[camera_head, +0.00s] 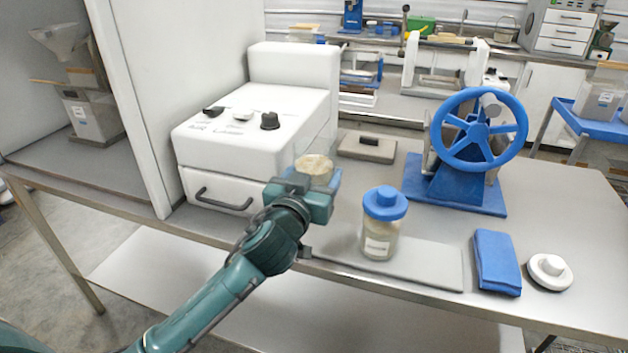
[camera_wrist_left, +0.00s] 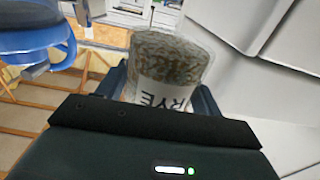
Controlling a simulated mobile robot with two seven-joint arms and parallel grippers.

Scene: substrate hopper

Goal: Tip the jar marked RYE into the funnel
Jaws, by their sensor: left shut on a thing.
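My left gripper (camera_head: 308,188) is shut on a clear jar (camera_head: 314,167) of pale grain, held in front of the white machine. In the left wrist view the jar (camera_wrist_left: 172,62) sits between the fingers of the gripper (camera_wrist_left: 160,98), and its label reads RYE, upside down in that picture. I see no lid on it. A grey funnel (camera_head: 60,40) sits on a hopper machine at the far left, behind a white partition and apart from the jar. My right gripper is not in view.
A blue-lidded jar (camera_head: 383,222) stands on a grey mat (camera_head: 430,266), right of my gripper. The white machine (camera_head: 250,118) and partition (camera_head: 150,90) stand left. A blue handwheel device (camera_head: 462,180), blue cloth (camera_head: 497,262) and white lid (camera_head: 550,272) are at the right.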

